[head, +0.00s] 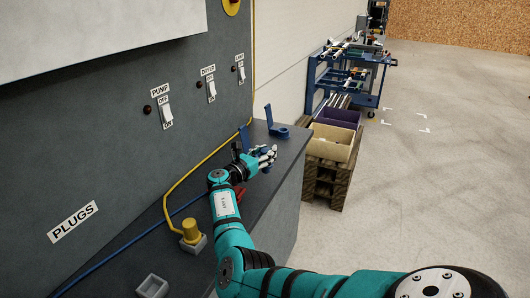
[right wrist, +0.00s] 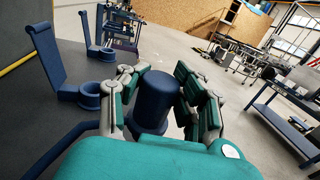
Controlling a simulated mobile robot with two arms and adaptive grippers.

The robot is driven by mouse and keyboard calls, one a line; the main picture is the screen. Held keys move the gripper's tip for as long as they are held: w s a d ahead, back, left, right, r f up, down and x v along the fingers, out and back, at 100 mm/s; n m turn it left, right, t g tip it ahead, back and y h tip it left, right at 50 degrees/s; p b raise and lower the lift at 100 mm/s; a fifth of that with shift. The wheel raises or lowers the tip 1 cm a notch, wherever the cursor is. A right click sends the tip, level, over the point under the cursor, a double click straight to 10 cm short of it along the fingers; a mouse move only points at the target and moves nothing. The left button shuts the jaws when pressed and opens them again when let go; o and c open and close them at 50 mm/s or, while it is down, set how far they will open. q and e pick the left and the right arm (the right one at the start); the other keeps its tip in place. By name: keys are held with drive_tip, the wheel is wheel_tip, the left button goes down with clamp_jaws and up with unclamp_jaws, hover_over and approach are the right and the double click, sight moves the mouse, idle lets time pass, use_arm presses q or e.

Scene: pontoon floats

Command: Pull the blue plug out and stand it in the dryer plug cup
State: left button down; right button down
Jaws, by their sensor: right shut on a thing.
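My right gripper (head: 264,157) is over the far end of the dark counter, its fingers closed around the blue plug. In the right wrist view, the blue plug (right wrist: 153,92) is a thick dark blue cylinder between the fingers; its lower end is hidden by the teal palm. A blue holder with a tall back and a ring-shaped cup (right wrist: 98,95) stands left of the plug, apart from it. A second similar blue cup (right wrist: 105,53) is farther back; the head view also shows a blue cup (head: 279,131) by the counter's far end. I cannot tell which is the dryer's. My left gripper is out of view.
A yellow plug (head: 190,228) stands in a grey socket on the counter, and an empty grey socket (head: 152,286) is nearer. A red item (head: 239,192) is partly hidden by my wrist. Switches line the wall panel. Crates (head: 332,140) stand beyond the counter's end.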

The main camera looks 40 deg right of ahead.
drive_tip(key=shift+d+r+p, duration=0.1)
drive_tip(key=shift+r+p, duration=0.2)
drive_tip(key=shift+r, duration=0.15)
drive_tip(key=shift+r+p, duration=0.75)
drive_tip(key=shift+r, duration=0.1)
drive_tip(key=shift+r+p, duration=0.95)
drive_tip(key=shift+r, duration=0.15)
drive_tip(key=shift+f, duration=0.1)
idle(0.4)
